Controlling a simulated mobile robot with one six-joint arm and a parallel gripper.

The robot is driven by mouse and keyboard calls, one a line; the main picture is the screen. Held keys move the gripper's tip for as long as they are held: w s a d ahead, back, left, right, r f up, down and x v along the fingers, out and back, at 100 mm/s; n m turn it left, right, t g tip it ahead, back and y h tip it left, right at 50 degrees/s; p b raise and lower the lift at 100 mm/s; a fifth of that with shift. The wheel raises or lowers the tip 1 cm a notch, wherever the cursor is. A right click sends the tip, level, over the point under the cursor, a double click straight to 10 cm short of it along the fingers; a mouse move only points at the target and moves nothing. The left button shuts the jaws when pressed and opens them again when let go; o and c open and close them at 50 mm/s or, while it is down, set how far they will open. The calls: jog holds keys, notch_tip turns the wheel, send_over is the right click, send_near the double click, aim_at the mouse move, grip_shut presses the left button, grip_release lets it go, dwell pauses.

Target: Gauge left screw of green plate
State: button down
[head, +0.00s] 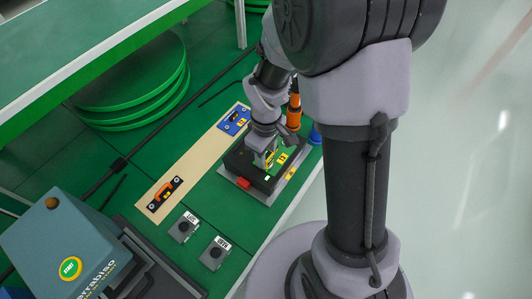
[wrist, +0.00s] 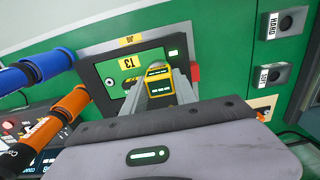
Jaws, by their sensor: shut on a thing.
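My gripper (wrist: 157,92) is shut on a yellow gauge (wrist: 158,72) with a small dark display, too small to read. The gauge is over the plate, and its lower tip is hidden, so contact with a screw cannot be told. In the head view my gripper (head: 264,158) is above the fixture (head: 246,165).
Orange (wrist: 68,103) and blue (wrist: 45,66) cylindrical tools stand beside the fixture. A red block (head: 243,183) is at its edge. HARD (wrist: 285,22) and SOFT (wrist: 273,75) boxes stand nearby.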

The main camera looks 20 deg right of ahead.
jog(key=shift+f, duration=0.15)
jog(key=c, duration=0.9)
grip_release()
notch_tip(320, 180, up, 17)
jog(key=p, duration=0.7)
jog(key=shift+r, duration=0.2)
